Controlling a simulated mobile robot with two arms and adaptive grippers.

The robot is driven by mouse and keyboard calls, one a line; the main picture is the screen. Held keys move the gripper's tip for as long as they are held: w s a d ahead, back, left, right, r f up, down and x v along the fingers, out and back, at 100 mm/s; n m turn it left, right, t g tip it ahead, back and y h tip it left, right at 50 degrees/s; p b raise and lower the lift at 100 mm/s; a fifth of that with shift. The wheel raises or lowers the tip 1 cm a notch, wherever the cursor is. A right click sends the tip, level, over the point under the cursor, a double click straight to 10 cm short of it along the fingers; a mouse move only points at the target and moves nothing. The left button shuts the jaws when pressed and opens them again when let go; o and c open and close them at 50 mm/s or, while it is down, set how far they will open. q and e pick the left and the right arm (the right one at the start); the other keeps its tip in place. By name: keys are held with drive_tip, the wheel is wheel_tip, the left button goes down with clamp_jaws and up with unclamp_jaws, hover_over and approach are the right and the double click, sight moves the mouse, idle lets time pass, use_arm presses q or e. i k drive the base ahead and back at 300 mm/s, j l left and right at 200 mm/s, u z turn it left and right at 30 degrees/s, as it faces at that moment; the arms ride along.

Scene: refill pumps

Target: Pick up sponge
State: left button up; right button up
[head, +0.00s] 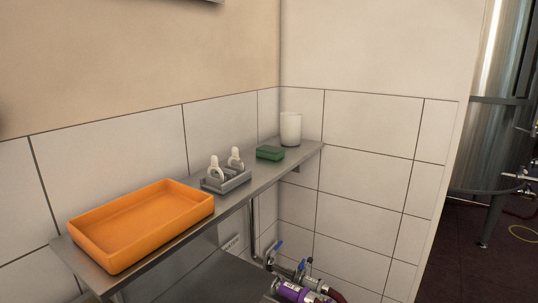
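A small green sponge (270,153) lies flat on the narrow metal shelf (253,181), toward its far right end. It sits between a grey caddy and a white cylindrical container, apart from both. Nothing covers it from this view. Neither of my grippers shows in the head view.
An orange tray (142,224) fills the near left of the shelf. A grey caddy (226,181) with two white-topped items stands left of the sponge. A white container (291,129) stands behind it near the tiled corner. Pipes with blue handles and a purple part (299,292) are below.

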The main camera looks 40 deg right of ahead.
sight(266, 151)
drive_tip(key=l+u, duration=0.1)
drive_tip(key=u, duration=0.35)
drive_tip(key=k+l+u, duration=0.2)
drive_tip(key=l, duration=0.25)
drive_tip(key=l+u, duration=0.25)
drive_tip(key=l, duration=0.2)
drive_tip(key=k+l+u, duration=0.2)
drive_tip(key=l, duration=0.2)
drive_tip(key=k+l+u, duration=0.2)
drive_tip(key=l, duration=0.2)
